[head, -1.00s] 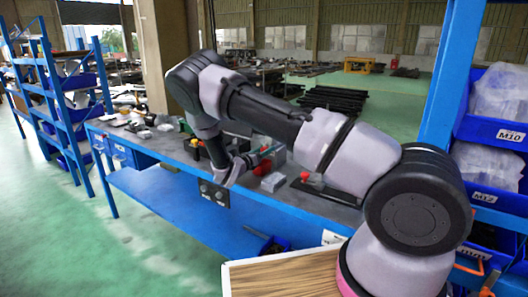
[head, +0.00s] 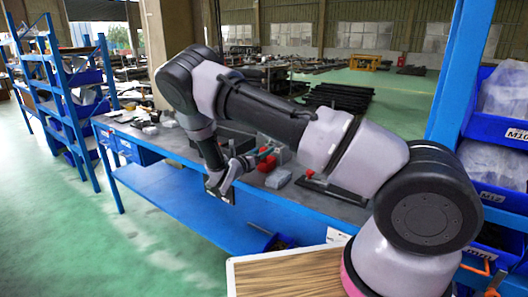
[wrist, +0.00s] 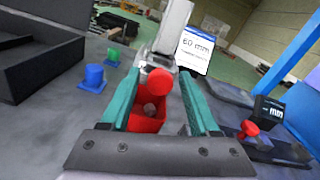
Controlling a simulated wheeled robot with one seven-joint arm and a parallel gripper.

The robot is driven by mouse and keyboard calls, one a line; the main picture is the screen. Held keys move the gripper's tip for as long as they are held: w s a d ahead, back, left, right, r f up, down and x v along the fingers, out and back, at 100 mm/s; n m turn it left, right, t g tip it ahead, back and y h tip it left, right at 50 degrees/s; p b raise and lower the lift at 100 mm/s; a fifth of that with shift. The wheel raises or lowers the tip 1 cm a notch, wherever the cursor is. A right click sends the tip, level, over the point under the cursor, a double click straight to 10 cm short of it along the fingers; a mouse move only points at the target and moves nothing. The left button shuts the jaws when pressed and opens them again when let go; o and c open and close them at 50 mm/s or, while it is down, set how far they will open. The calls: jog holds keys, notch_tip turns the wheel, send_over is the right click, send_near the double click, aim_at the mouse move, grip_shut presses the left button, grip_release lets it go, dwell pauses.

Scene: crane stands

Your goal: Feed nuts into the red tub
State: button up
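My gripper (wrist: 160,76) shows in the wrist view with two teal fingers spread apart and nothing clearly pinched between them. The red tub (wrist: 146,123) is seen between the fingers, with its inside partly visible. A round red knob-like piece (wrist: 159,82) on a pale grey upright part (wrist: 172,32) appears above the tub's far side. Something small and rounded shows in the tub, too unclear to name. In the head view the red tub (head: 284,155) is on the bench, just beyond my gripper, which is partly hidden. I cannot make out loose nuts.
A dark open box (wrist: 38,55) is at far left. A "60 mm" sign (wrist: 195,48) stands behind. A red knob (wrist: 249,128) on a dark fixture is at right. Blue bins (head: 497,127) are racked at right.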

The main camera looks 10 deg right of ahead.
jog(key=shift+a, duration=0.1)
jog(key=v, duration=1)
jog(key=shift+s+a, duration=0.2)
jog(key=shift+s, duration=0.1)
jog(key=shift+r, duration=0.1)
jog(key=s+d+r+m+g+y, duration=0.2)
jog(key=s+d+r+m+g, duration=0.35)
jog(key=d+r+m, duration=0.3)
jog(key=s+d+r+m+g+y, duration=0.3)
jog(key=s+d+r+m+g, duration=0.2)
jog(key=d+r+m+g, duration=0.3)
jog(key=s+r+m+t+y, duration=0.8)
jog(key=s+r+m+y, duration=0.1)
jog(key=s+r+m, duration=0.8)
jog(key=shift+s+r+m+y, duration=0.4)
jog(key=shift+s+r, duration=0.15)
jog(key=shift+s, duration=0.4)
